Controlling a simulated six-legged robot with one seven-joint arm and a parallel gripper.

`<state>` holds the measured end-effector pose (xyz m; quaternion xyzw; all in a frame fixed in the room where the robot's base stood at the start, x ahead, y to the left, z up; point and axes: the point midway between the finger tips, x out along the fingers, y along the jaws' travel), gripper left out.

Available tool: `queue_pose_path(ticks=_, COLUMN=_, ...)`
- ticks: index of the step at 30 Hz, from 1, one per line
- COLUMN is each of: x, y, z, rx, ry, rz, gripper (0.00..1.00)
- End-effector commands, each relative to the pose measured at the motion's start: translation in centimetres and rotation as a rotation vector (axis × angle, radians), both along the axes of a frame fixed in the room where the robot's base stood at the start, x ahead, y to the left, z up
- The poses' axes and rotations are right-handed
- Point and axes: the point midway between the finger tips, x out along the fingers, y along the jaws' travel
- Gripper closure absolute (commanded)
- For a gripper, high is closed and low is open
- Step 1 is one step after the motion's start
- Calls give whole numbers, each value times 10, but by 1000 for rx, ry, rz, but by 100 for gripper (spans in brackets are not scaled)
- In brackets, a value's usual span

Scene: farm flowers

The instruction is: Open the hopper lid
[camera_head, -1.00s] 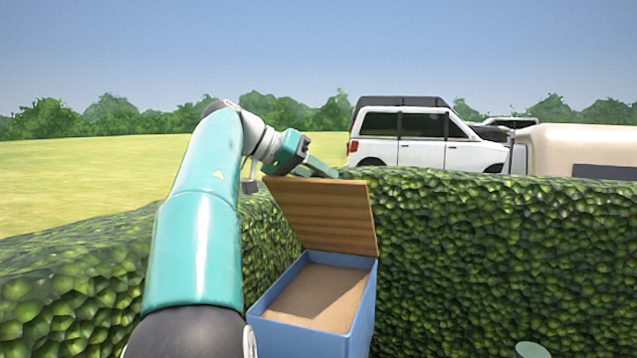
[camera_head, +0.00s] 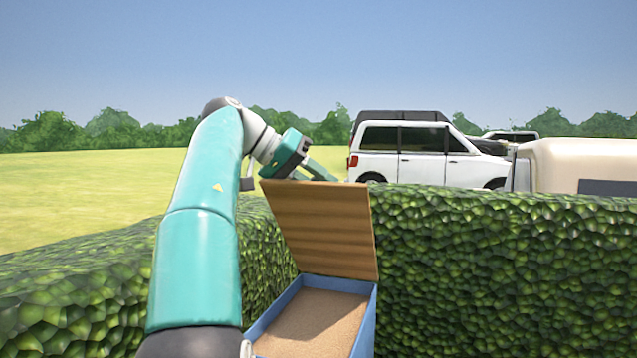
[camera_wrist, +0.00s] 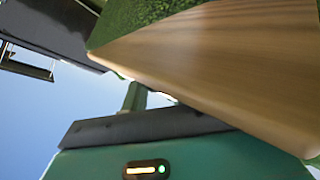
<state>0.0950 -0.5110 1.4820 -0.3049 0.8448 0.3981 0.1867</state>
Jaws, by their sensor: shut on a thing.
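The hopper is a blue box (camera_head: 368,318) with brown grainy contents, at the lower middle of the head view. Its wooden lid (camera_head: 322,230) stands raised, hinged at the box's far edge. The lid also fills the upper right of the wrist view (camera_wrist: 225,65). My gripper (camera_head: 318,172) is at the lid's upper edge, shut on it. In the wrist view, a green finger (camera_wrist: 135,97) shows beside the lid's edge. The exact contact between fingers and lid is hidden.
A green hedge (camera_head: 500,270) runs behind and to the right of the hopper, and another stretch (camera_head: 80,285) lies to the left. A white car (camera_head: 415,155) and a cream-coloured vehicle or tank (camera_head: 590,165) stand beyond it. Open grass (camera_head: 90,185) lies at the left.

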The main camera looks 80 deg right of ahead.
Motion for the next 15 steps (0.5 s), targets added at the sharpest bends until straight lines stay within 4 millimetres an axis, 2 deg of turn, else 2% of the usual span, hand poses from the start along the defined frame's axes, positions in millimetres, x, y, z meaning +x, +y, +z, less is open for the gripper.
queue_pose_path(ticks=8, x=0, y=0, z=-1, rx=4, ry=0, rz=0, gripper=100)
queue_pose_path(ticks=9, x=0, y=0, z=-1, rx=4, ry=0, rz=0, gripper=64)
queue_pose_path(ticks=11, x=0, y=-1, z=-1, rx=4, ry=0, rz=1, gripper=52)
queue_pose_path(ticks=15, x=0, y=-2, z=-1, rx=3, ry=0, rz=0, gripper=51)
